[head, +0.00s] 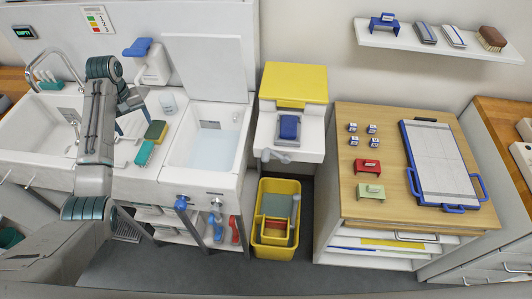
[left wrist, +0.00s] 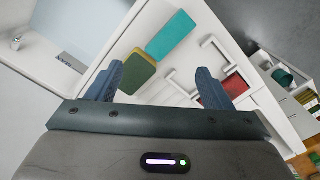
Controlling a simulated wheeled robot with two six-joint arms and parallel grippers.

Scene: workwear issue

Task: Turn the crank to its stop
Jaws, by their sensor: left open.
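A grey handle (head: 275,155) that looks like the crank sits on the front of the white unit (head: 312,140) with the yellow lid. Its exact shape is too small to tell. My left gripper (head: 132,124) is over the sink counter, well to the left of this handle and apart from it. In the left wrist view its two blue-grey fingers (left wrist: 170,84) stand wide apart with nothing held between them. The handle cannot be made out in the left wrist view. My right gripper does not show.
The sink basin (head: 180,159) lies between the gripper and the yellow-lidded unit. A yellow bin (head: 257,246) stands below that unit. A wooden-topped cabinet (head: 345,190) is to the right.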

